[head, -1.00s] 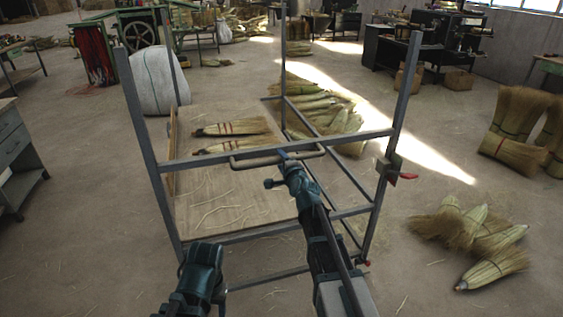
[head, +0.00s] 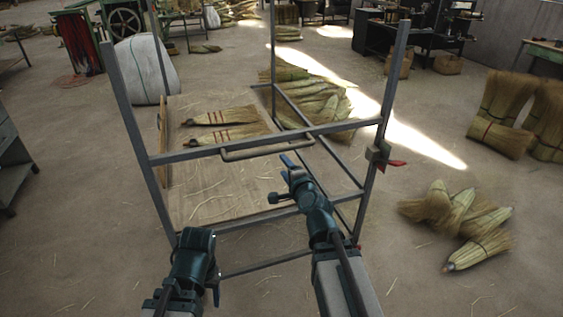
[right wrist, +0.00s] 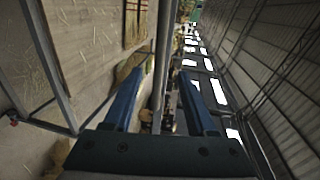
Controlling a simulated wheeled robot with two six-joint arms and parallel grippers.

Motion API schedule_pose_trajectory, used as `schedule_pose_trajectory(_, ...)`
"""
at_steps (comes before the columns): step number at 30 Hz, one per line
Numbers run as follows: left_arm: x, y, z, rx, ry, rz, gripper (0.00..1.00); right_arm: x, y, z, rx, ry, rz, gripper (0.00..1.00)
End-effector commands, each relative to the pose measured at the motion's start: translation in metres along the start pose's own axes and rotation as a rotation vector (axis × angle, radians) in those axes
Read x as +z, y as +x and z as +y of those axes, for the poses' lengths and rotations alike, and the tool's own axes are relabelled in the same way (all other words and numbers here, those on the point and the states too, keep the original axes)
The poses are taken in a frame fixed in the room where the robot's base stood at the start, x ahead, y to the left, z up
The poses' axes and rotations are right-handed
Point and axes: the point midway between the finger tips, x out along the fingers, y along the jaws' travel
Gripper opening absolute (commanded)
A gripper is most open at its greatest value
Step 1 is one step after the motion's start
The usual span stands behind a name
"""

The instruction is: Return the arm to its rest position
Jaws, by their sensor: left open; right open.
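My right gripper (head: 288,166) is open and empty. It is just below and in front of the handle bar (head: 258,153) of the grey metal frame cart (head: 175,155), with a visible gap between them. In the right wrist view its two blue fingers (right wrist: 160,100) stand wide apart with nothing held between them. My left gripper (head: 205,262) is low at the left, in front of the cart's near edge, and holds nothing that I can see. Its fingers are mostly hidden by my own arm.
Two brooms (head: 222,116) lie on the cart's wooden deck (head: 225,195). A red-handled latch (head: 390,163) sticks out from the right post. Loose broom heads (head: 460,215) lie on the floor at right. A white sack (head: 145,70) stands behind left.

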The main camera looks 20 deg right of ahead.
Motion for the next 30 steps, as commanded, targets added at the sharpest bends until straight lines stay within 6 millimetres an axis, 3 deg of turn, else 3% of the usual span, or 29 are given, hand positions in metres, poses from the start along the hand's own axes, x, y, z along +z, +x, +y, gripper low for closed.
schedule_pose_trajectory(17, 0.000, -0.002, 0.000, 0.000, 0.000, 0.000, 0.57, 0.006, -0.003, 0.001, 0.013, -0.021, -0.017, 0.57)
schedule_pose_trajectory(20, 0.001, -0.008, -0.001, 0.000, 0.000, 0.000, 0.57, 0.037, -0.004, 0.010, 0.077, -0.122, -0.097, 0.57)
schedule_pose_trajectory(23, 0.001, -0.018, -0.002, 0.000, 0.000, 0.000, 0.57, 0.090, -0.013, 0.034, 0.203, -0.330, -0.257, 0.57)
schedule_pose_trajectory(27, 0.002, -0.035, -0.003, 0.000, 0.000, 0.000, 0.57, 0.162, -0.054, 0.086, 0.433, -0.734, -0.553, 0.57)
schedule_pose_trajectory(30, 0.003, -0.046, -0.004, 0.000, 0.000, 0.000, 0.57, 0.188, -0.096, 0.118, 0.593, -1.003, -0.756, 0.57)
